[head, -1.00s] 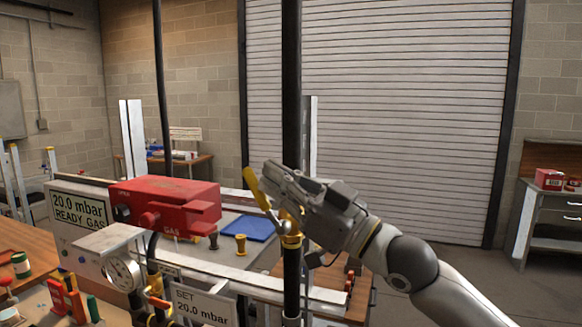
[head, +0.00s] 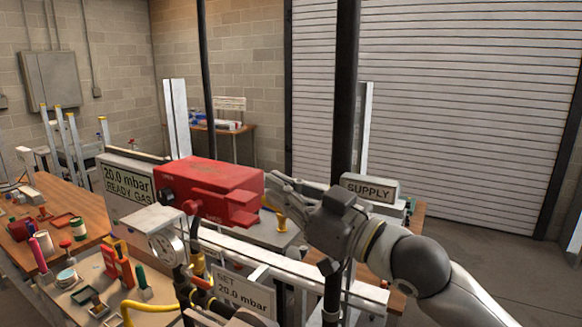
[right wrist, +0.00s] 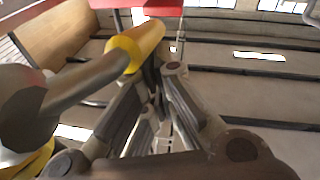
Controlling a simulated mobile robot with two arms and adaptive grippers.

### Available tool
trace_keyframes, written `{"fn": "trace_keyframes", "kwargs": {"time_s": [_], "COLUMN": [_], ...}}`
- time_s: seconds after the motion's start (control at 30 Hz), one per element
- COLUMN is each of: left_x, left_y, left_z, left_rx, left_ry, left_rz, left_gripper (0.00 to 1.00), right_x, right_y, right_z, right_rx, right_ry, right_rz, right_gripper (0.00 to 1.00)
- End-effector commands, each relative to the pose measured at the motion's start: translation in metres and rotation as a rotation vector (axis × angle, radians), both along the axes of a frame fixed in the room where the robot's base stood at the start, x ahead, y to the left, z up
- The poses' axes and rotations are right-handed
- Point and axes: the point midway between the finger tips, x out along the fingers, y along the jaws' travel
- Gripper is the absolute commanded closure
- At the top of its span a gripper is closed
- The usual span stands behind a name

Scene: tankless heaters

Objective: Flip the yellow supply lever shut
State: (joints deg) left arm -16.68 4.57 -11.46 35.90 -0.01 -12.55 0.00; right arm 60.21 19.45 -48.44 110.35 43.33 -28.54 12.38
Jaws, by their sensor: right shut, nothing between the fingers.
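The yellow supply lever fills the upper left of the right wrist view (right wrist: 135,45), its grey stem running down left to the valve body. It lies beside my shut fingers, not between them; whether they touch it I cannot tell. In the head view my right gripper (head: 280,187) is shut and empty, left of the black vertical pipe (head: 346,90), pointing at the red regulator's right end. It hides most of the lever and valve there; a little yellow shows under the fingers. The SUPPLY sign (head: 369,189) stands just right of the pipe. My left gripper is out of view.
The red gas regulator (head: 212,185) is close to my fingertips. A pressure gauge (head: 166,247) and the SET 20.0 mbar sign (head: 243,292) stand below it. The left bench (head: 70,205) holds several small items. Open floor lies at the right.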

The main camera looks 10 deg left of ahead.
Motion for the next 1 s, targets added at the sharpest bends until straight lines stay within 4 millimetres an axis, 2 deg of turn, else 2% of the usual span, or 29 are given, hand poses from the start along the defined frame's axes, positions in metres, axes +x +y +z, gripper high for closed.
{"fn": "trace_keyframes", "kwargs": {"time_s": [0.03, 0.3, 1.0], "left_x": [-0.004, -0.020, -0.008], "left_y": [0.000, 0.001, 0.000], "left_z": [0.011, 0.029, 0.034], "left_rx": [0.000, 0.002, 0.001], "left_ry": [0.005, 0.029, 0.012], "left_rz": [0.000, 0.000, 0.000], "left_gripper": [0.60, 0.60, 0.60], "right_x": [0.001, 0.003, 0.003], "right_y": [0.001, 0.007, 0.008], "right_z": [0.004, -0.009, -0.014], "right_rx": [-0.031, -0.138, -0.172], "right_ry": [0.009, 0.047, 0.057], "right_rz": [-0.001, 0.000, 0.000], "right_gripper": [1.00, 1.00, 1.00]}}
